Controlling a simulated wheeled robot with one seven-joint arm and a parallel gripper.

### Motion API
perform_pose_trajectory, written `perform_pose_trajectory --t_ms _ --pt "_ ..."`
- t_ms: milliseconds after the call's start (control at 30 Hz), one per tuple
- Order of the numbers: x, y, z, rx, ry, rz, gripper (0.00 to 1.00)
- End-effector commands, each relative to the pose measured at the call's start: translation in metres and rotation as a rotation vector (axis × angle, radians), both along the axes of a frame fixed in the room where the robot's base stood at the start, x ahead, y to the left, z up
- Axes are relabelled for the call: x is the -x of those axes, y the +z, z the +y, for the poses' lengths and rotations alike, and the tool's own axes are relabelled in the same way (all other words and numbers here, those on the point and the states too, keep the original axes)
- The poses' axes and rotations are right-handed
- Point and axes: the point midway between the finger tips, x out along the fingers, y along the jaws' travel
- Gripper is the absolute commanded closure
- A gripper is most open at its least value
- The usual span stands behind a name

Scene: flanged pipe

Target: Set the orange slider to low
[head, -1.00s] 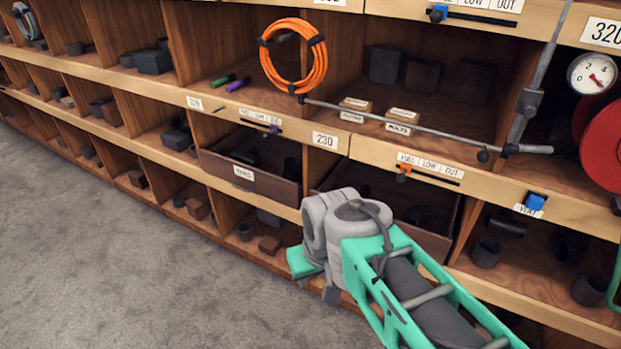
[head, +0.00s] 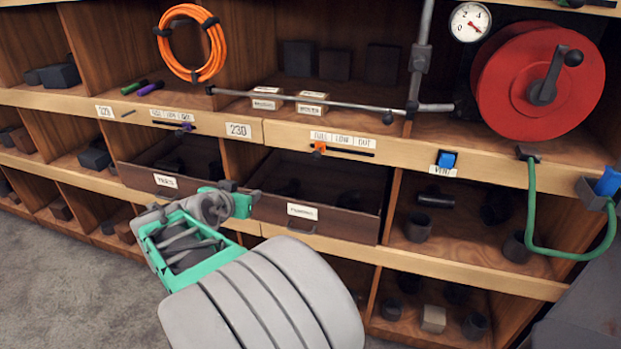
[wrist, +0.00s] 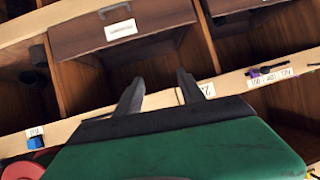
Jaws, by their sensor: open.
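The orange slider (head: 319,149) sits at the left end of its dark slot on the wooden shelf edge, under the FULL part of the FULL, LOW, OUT label (head: 343,138). My gripper (head: 242,190) is lower and to the left of it in the head view, in front of the drawers, apart from the slider. In the wrist view my gripper (wrist: 160,88) shows two dark fingers spread apart with nothing between them. The orange slider does not show in the wrist view; my green gripper body covers part of the shelf edge there.
A purple slider (head: 187,127) is left of the 230 tag (head: 238,130). A blue switch (head: 446,160) is to the right. An open labelled drawer (head: 340,220) juts out below the orange slider. A thin grey pipe (head: 350,106) runs above; a red reel (head: 510,85) stands right.

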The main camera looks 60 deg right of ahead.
Motion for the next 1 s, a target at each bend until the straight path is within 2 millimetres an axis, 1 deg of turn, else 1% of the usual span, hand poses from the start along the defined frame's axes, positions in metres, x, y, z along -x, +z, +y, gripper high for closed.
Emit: perform_pose_trajectory --t_ms 33,100,133,200,233,300,367,600,700,800,1000 --pt "0.027 -0.016 -0.044 0.113 -0.13 -0.051 0.54" --pt "0.063 0.0 -0.086 0.281 -0.266 -0.115 0.54" --pt "0.075 0.007 -0.097 0.338 -0.302 -0.132 0.54" --pt "0.093 0.021 -0.111 0.432 -0.352 -0.156 0.54" --pt "0.097 0.026 -0.115 0.453 -0.361 -0.162 0.54" --pt "0.102 0.033 -0.123 0.477 -0.372 -0.166 0.54" --pt "0.102 0.035 -0.131 0.476 -0.372 -0.167 0.54" --pt "0.104 0.034 -0.177 0.474 -0.371 -0.164 0.54" --pt "0.104 0.034 -0.188 0.473 -0.37 -0.164 0.54" --pt "0.103 0.035 -0.193 0.474 -0.367 -0.165 0.54" --pt "0.103 0.034 -0.193 0.473 -0.366 -0.166 0.54"
